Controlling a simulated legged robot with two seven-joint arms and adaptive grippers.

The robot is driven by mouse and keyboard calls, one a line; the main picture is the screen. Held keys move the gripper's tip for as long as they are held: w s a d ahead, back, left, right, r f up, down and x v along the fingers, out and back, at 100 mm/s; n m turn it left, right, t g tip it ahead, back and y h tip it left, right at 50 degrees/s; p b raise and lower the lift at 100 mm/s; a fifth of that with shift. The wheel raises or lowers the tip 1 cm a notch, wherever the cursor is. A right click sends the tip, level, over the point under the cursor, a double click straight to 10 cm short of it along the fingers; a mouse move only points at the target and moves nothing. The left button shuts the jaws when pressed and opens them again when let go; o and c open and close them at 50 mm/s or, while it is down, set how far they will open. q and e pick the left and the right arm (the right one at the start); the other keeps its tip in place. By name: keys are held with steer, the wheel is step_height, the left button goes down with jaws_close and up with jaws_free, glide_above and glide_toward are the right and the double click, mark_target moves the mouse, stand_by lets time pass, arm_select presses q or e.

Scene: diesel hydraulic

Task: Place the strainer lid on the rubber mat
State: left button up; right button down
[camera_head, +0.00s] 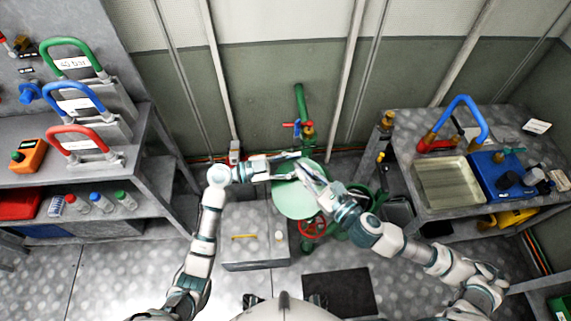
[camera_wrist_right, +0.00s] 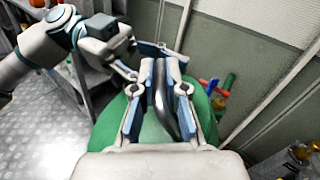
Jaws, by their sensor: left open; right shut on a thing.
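The strainer lid (camera_head: 293,202) is a round pale green disc below the green pipe, in the middle of the head view. In the right wrist view the lid (camera_wrist_right: 108,125) shows green behind the fingers, with a bent metal handle (camera_wrist_right: 161,100) between them. My right gripper (camera_head: 308,176) is shut on this handle. My left gripper (camera_head: 292,166) is open beside it, over the lid's far edge; it also shows in the right wrist view (camera_wrist_right: 150,58). I cannot tell how high the lid is. The rubber mat (camera_head: 340,292) is a dark, bare rectangle on the floor at the bottom.
A grey box (camera_head: 255,250) with small items stands left of the lid. A red handwheel (camera_head: 313,226) is just below the lid. A shelf unit (camera_head: 135,160) stands left, and a bench with a tray (camera_head: 420,180) stands right.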

steer(key=shift+a+r, duration=0.1)
steer(key=shift+r, duration=0.05)
arm_select(q)
jaws_close()
steer(key=shift+r, duration=0.15)
arm_select(e)
steer(key=c, duration=1.1)
jaws_free()
steer(key=shift+c, duration=0.2)
steer(key=shift+w+r, duration=0.1)
steer(key=shift+r, duration=4.8)
